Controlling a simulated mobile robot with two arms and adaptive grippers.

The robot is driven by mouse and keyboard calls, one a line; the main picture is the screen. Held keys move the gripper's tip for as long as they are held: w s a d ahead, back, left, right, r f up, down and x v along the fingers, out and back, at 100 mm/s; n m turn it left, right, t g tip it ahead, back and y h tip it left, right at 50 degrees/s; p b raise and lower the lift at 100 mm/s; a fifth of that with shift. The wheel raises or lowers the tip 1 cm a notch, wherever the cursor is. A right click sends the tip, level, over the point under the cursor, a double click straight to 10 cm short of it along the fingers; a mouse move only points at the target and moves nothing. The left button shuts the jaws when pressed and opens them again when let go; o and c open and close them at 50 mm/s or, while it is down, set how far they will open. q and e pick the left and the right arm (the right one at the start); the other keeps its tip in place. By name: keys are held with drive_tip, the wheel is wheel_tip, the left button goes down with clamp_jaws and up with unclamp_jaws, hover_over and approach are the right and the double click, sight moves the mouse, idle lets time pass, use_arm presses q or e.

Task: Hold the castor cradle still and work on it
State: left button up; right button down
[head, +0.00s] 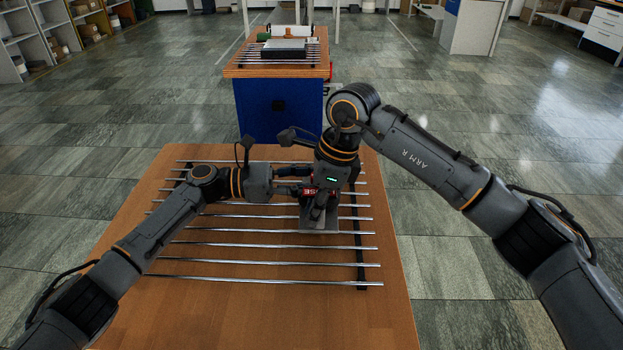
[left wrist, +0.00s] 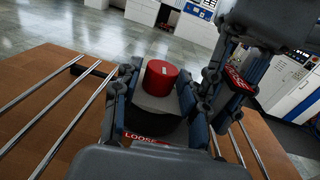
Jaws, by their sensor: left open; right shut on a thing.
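The castor cradle (head: 320,226) is a grey metal piece on the rod rack, partly hidden under my right gripper (head: 318,205). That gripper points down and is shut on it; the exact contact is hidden. My left gripper (head: 292,181) comes in level from the left, its fingers open beside the cradle. In the left wrist view, a red cylinder (left wrist: 167,77) stands on a grey block between the left fingers, with a dark round part below and a red label reading LOOSE (left wrist: 146,138). I cannot tell whether the left fingers touch it. The right gripper shows at right there.
Several bright metal rods (head: 260,279) lie across dark rails on the wooden table (head: 230,315). A blue bench (head: 255,110) with a wooden top and more rods stands beyond. The table's front is clear. Shelves line the far left.

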use_arm(q)
drive_tip(key=c, duration=0.9)
drive_tip(key=shift+s+f+n+t, duration=0.1)
drive_tip(key=shift+f+n+t, duration=0.05)
drive_tip(key=shift+n+t, duration=0.4)
drive_tip(key=shift+s+d+n+t+y, duration=0.1)
drive_tip(key=shift+n+t+y, duration=0.4)
drive_tip(key=shift+n+t, duration=0.85)
drive_tip(key=shift+m+t, duration=0.3)
drive_tip(key=shift+t, duration=0.2)
drive_tip(key=o, duration=0.9)
drive_tip(key=shift+g, duration=0.3)
